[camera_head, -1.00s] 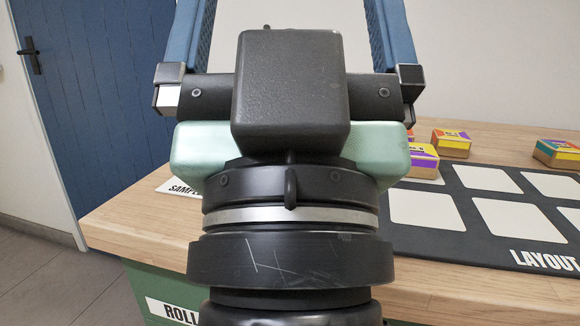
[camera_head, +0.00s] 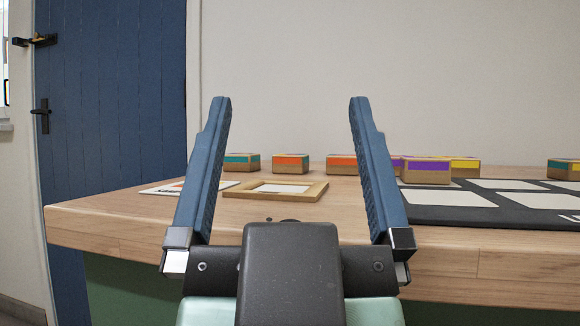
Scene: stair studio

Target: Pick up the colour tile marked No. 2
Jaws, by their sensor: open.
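Several small tan block-like tiles with coloured bands stand on the wooden bench: a teal one (camera_head: 242,162), an orange one (camera_head: 290,163), another orange one (camera_head: 341,165) partly behind my right finger, a purple one (camera_head: 426,171), a yellow one (camera_head: 465,166) behind it, and a teal one (camera_head: 564,169) at the far right. No number is readable on any, so I cannot tell which is No. 2. My gripper (camera_head: 290,104) is open and empty. Its two blue fingers point up in the picture, wide apart, with the tiles seen between and beyond them.
A wooden frame with a white centre (camera_head: 315,187) lies on the bench (camera_head: 110,213), beside a white card (camera_head: 160,188). A black mat (camera_head: 430,213) with white squares covers the right side. A blue door (camera_head: 110,100) and a bare wall are behind.

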